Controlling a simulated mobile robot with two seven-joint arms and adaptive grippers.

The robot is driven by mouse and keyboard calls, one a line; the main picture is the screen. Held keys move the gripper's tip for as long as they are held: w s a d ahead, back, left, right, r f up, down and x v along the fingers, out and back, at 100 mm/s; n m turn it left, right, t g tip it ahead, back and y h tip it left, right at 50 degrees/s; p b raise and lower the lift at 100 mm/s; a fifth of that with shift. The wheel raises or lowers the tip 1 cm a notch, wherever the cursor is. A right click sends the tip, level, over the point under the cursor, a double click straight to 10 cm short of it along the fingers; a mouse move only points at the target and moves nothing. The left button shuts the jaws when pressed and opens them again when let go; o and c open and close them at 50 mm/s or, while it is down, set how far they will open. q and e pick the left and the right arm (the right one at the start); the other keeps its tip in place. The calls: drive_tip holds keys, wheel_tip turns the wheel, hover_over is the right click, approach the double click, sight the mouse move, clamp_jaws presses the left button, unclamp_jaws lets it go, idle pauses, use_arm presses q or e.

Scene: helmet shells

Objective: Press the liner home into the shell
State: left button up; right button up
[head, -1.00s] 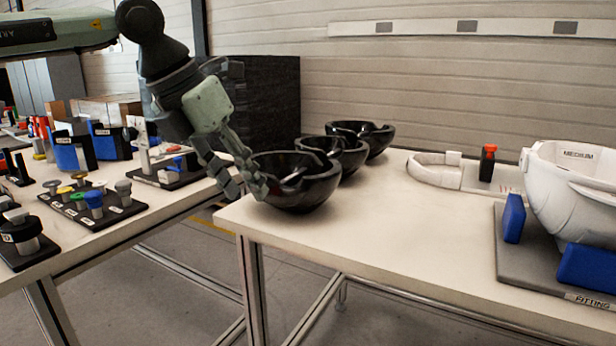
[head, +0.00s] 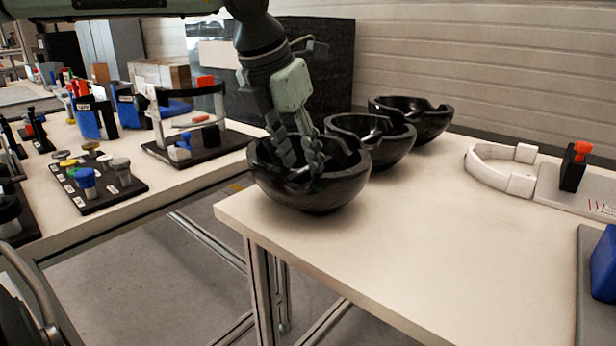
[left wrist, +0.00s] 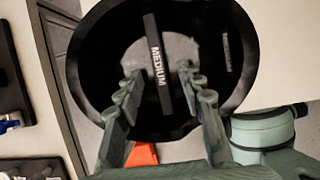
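The left wrist view looks down into this bowl (left wrist: 95,75), where a dark bar marked MEDIUM (left wrist: 158,65) crosses the inside. My left gripper (head: 302,158) reaches down into the bowl's opening. Its fingers (left wrist: 161,84) are apart, one on each side of the bar, with visible gaps. I cannot tell whether a finger touches the bowl. The white shell is outside both current views. My right gripper is not in view.
Two more black bowls (head: 388,150) (head: 428,122) stand in a row behind. A white curved piece (head: 490,182), a black block with a red top (head: 574,168) and a blue block (head: 604,264) on a grey mat are at right. The table's front middle is clear.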

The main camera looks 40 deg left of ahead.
sight(305, 169)
use_arm(q)
drive_tip(key=shift+x, duration=1.55)
drive_tip(key=shift+r, duration=0.1)
drive_tip(key=shift+c, duration=0.6)
clamp_jaws()
drive_tip(key=shift+w, duration=0.1)
